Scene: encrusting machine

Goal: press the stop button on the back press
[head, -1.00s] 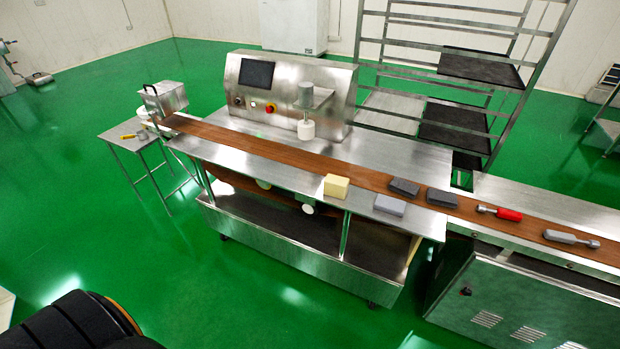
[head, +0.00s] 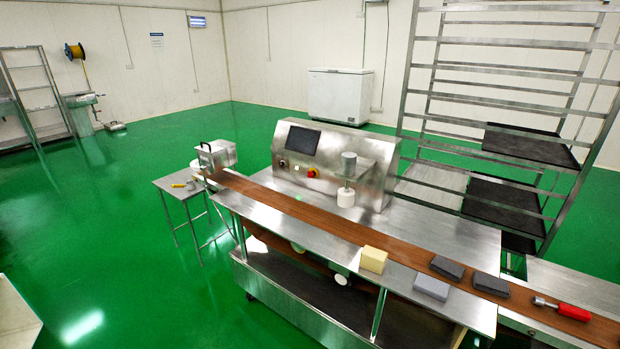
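A steel machine with a slanted panel (head: 345,150) stands behind the brown belt. Its panel carries a dark screen (head: 302,140), a red button on a yellow surround (head: 311,173), a small dark knob (head: 282,163) and a small pale button between them. A grey cylinder stands above a white round piece (head: 346,197) at the panel's right side. I cannot tell whether this machine is the back press, and no label is readable. Neither of my grippers is in view, and nothing touches the panel.
The brown belt (head: 320,228) crosses the steel table, with a yellow block (head: 374,259), grey blocks (head: 432,286) and a red-handled tool (head: 573,312) on or beside it. A side table (head: 178,184) stands left, a rack (head: 560,205) behind right. Green floor is open at left.

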